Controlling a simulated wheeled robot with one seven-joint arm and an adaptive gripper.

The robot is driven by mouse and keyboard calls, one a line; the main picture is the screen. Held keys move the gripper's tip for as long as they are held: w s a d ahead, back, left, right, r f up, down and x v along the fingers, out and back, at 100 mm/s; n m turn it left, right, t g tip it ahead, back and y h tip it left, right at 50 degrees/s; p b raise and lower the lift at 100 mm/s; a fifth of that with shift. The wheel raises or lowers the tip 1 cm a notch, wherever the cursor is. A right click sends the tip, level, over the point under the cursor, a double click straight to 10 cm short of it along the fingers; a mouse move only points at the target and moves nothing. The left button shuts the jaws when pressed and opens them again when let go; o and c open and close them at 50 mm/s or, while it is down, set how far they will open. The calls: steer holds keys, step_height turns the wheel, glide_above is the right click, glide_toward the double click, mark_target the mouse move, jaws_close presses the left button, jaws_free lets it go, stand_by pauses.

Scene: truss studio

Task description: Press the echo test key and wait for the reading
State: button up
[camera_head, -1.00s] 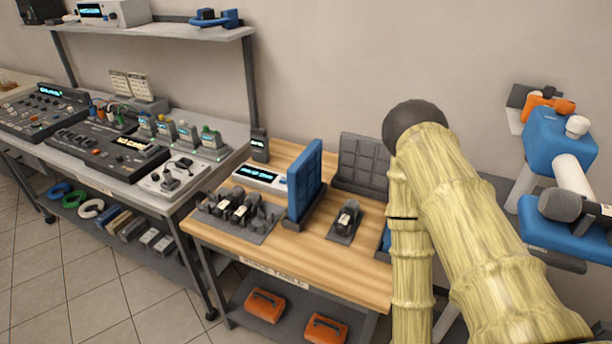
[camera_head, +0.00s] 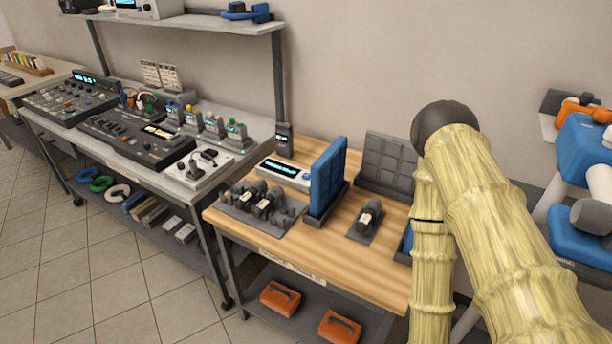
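I cannot make out a key labelled echo test at this size. A white unit with a lit cyan display (camera_head: 285,172) lies at the back left of the wooden table (camera_head: 335,258); its lettering is too small to read. A white plate with a small dark device (camera_head: 200,166) sits at the right end of the grey bench. Consoles with many small keys (camera_head: 138,142) stand further left on that bench. My arm crosses the right side of the view, apart from these units as far as I can see. My gripper is not in view.
Blue (camera_head: 327,177) and grey (camera_head: 387,163) upright panels stand on the wooden table. A rack of dark microphones (camera_head: 262,208) lies at its front left. Orange cases (camera_head: 281,298) rest on the shelf below. Tiled floor (camera_head: 110,270) is clear at left.

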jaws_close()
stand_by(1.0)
